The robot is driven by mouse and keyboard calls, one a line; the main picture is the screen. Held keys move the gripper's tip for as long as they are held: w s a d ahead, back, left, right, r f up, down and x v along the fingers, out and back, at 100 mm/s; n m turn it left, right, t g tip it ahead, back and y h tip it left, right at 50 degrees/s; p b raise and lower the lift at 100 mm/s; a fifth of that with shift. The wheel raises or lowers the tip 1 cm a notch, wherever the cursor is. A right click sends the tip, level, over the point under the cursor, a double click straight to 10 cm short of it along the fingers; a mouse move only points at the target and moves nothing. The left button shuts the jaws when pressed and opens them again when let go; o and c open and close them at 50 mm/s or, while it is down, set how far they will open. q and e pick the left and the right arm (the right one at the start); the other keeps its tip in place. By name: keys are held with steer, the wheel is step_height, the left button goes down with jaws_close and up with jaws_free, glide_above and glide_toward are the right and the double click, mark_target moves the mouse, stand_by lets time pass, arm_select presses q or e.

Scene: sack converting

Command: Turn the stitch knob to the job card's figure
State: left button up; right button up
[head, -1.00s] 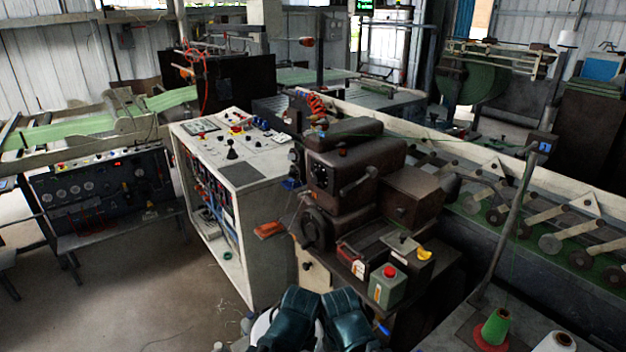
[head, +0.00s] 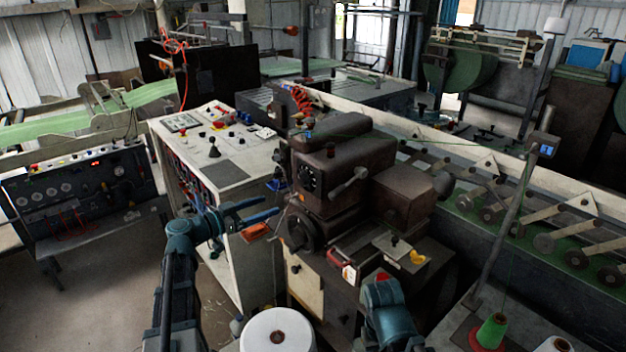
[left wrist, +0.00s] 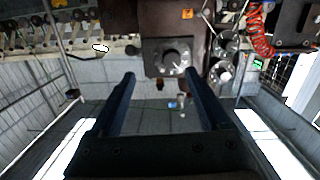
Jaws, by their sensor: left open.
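A dark round knob (head: 309,172) with pale marks around it sits on the side of the brown sewing machine head (head: 350,165). It appears to be the knob on a dark square plate in the left wrist view (left wrist: 172,57); its setting is too small to read. My left gripper (head: 272,207) is open and empty, left of the machine head and below the knob's height. In the left wrist view its fingertips (left wrist: 158,75) stand apart, with the knob beyond them. I cannot make out a job card. My right gripper does not show; only my right arm does.
A white control console (head: 205,150) stands left of the machine. A handwheel (head: 297,230) and a lever (head: 350,183) stick out near the knob. Open floor lies at left.

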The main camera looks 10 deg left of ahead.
mark_target(300, 182)
arm_select(q)
steer(key=shift+t, duration=0.6)
steer(key=x, duration=0.4)
steer(key=a+r+x, duration=0.1)
steer(key=x, duration=0.3)
steer(key=w+x, duration=0.1)
steer(key=x, duration=0.4)
steer(key=shift+w+a+r, duration=0.2)
steer(key=shift+a, duration=0.05)
steer(key=shift+c, duration=0.2)
jaws_close()
steer(key=shift+n, duration=3.4)
steer(key=shift+s, duration=0.1)
